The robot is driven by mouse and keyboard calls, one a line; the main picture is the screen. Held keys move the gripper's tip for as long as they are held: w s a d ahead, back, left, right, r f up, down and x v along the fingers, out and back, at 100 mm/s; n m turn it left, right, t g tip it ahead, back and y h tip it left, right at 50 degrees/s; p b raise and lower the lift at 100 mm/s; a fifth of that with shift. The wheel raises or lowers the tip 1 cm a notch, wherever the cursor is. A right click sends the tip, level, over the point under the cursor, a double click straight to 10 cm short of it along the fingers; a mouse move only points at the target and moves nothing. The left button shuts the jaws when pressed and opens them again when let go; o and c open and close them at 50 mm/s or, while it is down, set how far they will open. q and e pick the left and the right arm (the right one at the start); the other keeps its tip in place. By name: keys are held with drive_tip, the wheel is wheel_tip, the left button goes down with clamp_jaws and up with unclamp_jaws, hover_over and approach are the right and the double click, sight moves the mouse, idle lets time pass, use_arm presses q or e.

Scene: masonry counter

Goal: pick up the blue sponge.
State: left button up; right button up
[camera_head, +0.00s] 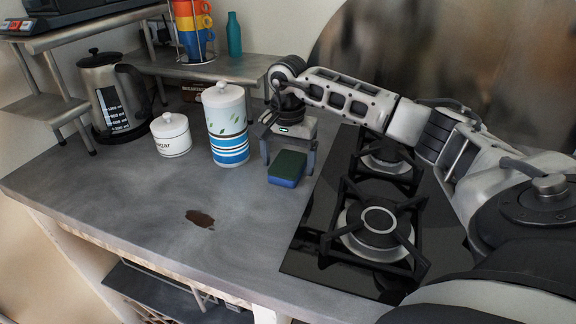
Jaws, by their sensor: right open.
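The blue sponge (284,181) has a dark green top face and sits on the grey counter, just left of the gas hob. My right gripper (287,166) is above and around it, pointing down. Its two fingers are apart, one on the left side of the sponge and one on the right. I cannot tell whether the fingers touch the sponge. My left gripper is not in view.
A tall white and blue canister (227,135) stands close left of my right gripper. A sugar pot (171,137) and a kettle (108,92) stand further left. The black gas hob (318,253) lies right. A brown stain (200,218) marks the otherwise clear front counter.

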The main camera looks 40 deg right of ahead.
drive_tip(key=c, duration=1.1)
drive_tip(key=shift+o, duration=0.2)
drive_tip(key=shift+r, duration=0.1)
